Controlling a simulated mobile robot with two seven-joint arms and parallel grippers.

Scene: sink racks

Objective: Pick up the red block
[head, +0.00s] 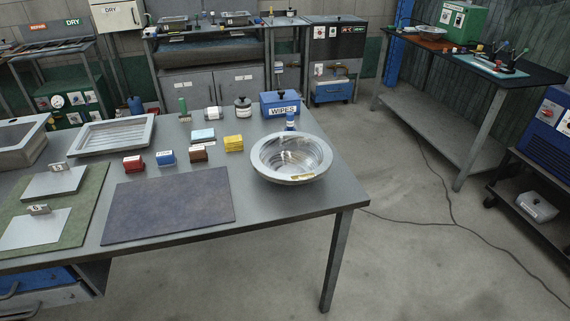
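A red block (134,163) with a white label on top sits on the grey metal table (290,212). It is the leftmost of a group of small coloured blocks, just beyond the dark blue-grey mat (168,206). A blue block (166,157) stands close to its right. Neither of my grippers shows in the head view, so nothing is seen touching the red block.
A brown block (198,154), a light blue block (203,136) and a yellow block (234,143) stand nearby. A metal tray (87,148) lies behind left, a steel bowl (263,164) right, a blue wipes box (267,107) behind. The mat is clear.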

